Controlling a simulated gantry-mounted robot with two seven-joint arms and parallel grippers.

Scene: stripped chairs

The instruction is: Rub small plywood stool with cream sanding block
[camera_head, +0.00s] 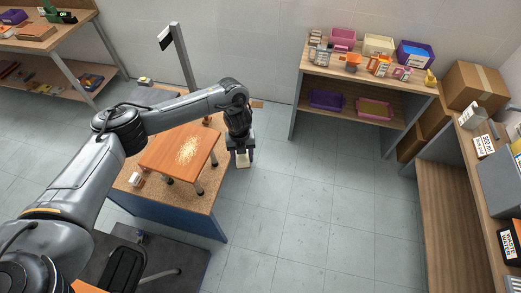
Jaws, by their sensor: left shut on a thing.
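The small plywood stool (165,151) has an orange-brown top with a pale, scuffed patch near its middle and short grey legs. It stands upright on the cork-topped workbench (205,203). My left gripper (241,153) points down just past the stool's right side, beyond the bench edge. It is shut on the cream sanding block (242,160), which hangs above the floor and apart from the stool. The fingers are small and partly hidden by the wrist. My right gripper does not show.
A small white and orange item (136,180) lies on the bench's left corner. A grey post (184,58) rises behind the bench. A shelf unit (366,84) with bins stands at the back right, and a cardboard box (474,87) beside it. The floor right of the bench is clear.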

